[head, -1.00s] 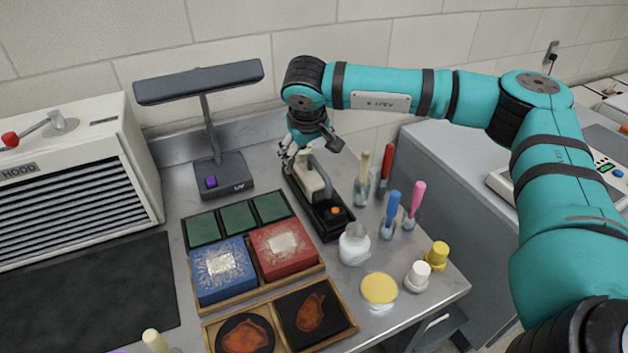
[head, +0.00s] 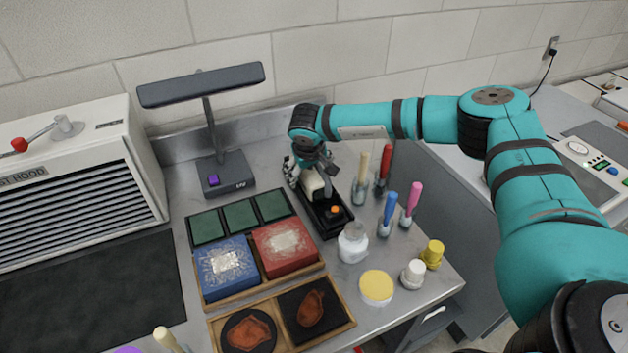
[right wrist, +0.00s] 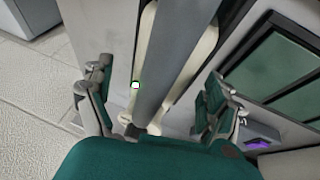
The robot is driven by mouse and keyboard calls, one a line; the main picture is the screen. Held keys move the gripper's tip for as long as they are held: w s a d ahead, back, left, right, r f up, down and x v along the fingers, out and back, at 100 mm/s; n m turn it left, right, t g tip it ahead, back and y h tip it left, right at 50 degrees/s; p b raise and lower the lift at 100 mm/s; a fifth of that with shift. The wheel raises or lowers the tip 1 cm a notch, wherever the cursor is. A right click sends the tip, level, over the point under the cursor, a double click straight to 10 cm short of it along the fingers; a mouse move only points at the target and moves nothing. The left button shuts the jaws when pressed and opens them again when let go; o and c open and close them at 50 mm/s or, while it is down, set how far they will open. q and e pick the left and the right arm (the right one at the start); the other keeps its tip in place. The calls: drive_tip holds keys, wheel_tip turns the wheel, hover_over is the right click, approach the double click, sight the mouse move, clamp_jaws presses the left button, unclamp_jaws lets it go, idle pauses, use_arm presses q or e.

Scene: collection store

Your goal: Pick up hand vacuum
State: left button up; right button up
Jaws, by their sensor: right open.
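The hand vacuum (head: 313,184) is cream and sits in a long black holder (head: 331,228) with an orange spot near its front end. My right gripper (head: 304,172) is at the vacuum's rear part, low over it, and partly hides it. In the right wrist view the gripper (right wrist: 155,105) is open, with one finger on each side of a cream body (right wrist: 147,30) crossed by a grey bar. A clear gap shows beside the fingers; contact cannot be made out. My left gripper is out of view.
Handled tools in glass jars (head: 386,228) and a white jar (head: 353,243) stand close right of the holder. A dark lamp (head: 226,176) stands left. Red (head: 284,250) and blue boxes sit in a wooden tray in front. The wall is behind.

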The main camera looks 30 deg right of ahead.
drive_tip(key=shift+r, duration=0.1)
drive_tip(key=c, duration=1.8)
drive_tip(key=shift+w+r, duration=0.1)
drive_tip(key=shift+r, duration=0.05)
drive_tip(key=shift+c, duration=0.2)
drive_tip(key=shift+r, duration=0.3)
clamp_jaws()
wheel_tip(320, 180, up, 9)
drive_tip(key=shift+r+b, duration=0.1)
drive_tip(key=shift+b, duration=1.15)
